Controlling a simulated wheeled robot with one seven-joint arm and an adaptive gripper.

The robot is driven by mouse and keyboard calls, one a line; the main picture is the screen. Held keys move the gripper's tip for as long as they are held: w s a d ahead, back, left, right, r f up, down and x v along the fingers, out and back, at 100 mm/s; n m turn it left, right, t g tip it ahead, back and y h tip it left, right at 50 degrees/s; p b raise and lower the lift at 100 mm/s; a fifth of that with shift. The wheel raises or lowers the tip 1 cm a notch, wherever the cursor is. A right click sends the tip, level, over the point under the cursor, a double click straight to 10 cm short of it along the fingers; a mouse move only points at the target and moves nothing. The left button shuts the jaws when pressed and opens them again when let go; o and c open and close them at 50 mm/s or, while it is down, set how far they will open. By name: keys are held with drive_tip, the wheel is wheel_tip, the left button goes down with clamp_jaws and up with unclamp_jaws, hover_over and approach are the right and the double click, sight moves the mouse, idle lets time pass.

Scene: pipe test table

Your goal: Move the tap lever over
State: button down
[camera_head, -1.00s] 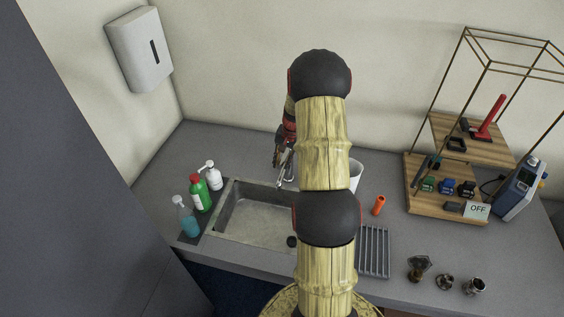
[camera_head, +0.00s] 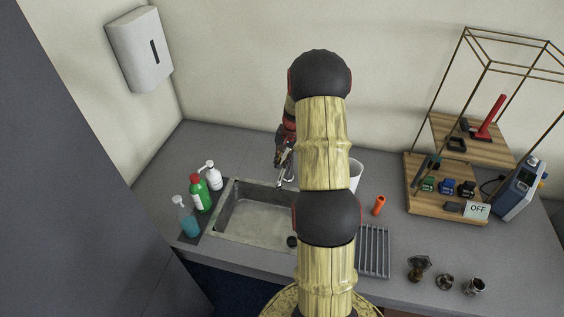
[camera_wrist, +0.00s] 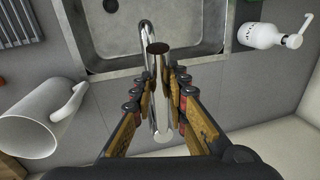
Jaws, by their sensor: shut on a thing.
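The chrome tap stands at the back edge of the sink (camera_head: 258,214). Its curved spout (camera_wrist: 147,32) reaches over the basin in the wrist view. A straight, round-ended chrome piece, which looks like the tap lever (camera_wrist: 158,50), runs beside the spout between my fingers. My gripper (camera_wrist: 158,88) is shut on this lever, with one finger on each side. In the head view my gripper (camera_head: 284,160) is small and dark behind the sink, beside my arm. The exact contact at the fingertips is partly hidden.
A white cup (camera_wrist: 35,137) stands close to my gripper, on the left in the wrist view. A white pump bottle (camera_wrist: 268,35) is on the right. Green (camera_head: 200,194) and blue (camera_head: 185,218) bottles stand left of the sink. A drain rack (camera_head: 374,250) lies right of it.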

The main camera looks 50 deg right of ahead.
drive_tip(key=shift+w+d+r+g+y+p, duration=0.15)
drive_tip(key=shift+d+r+g+y+p, duration=0.15)
drive_tip(key=shift+r+y+p, duration=0.25)
drive_tip(key=shift+w+d+r+g+y+p, duration=0.15)
drive_tip(key=shift+d+r+g+y+p, duration=0.15)
drive_tip(key=shift+r+p, duration=0.3)
drive_tip(key=c, duration=1.7)
unclamp_jaws()
drive_tip(key=v, duration=1.2)
drive_tip(key=shift+d, duration=0.1)
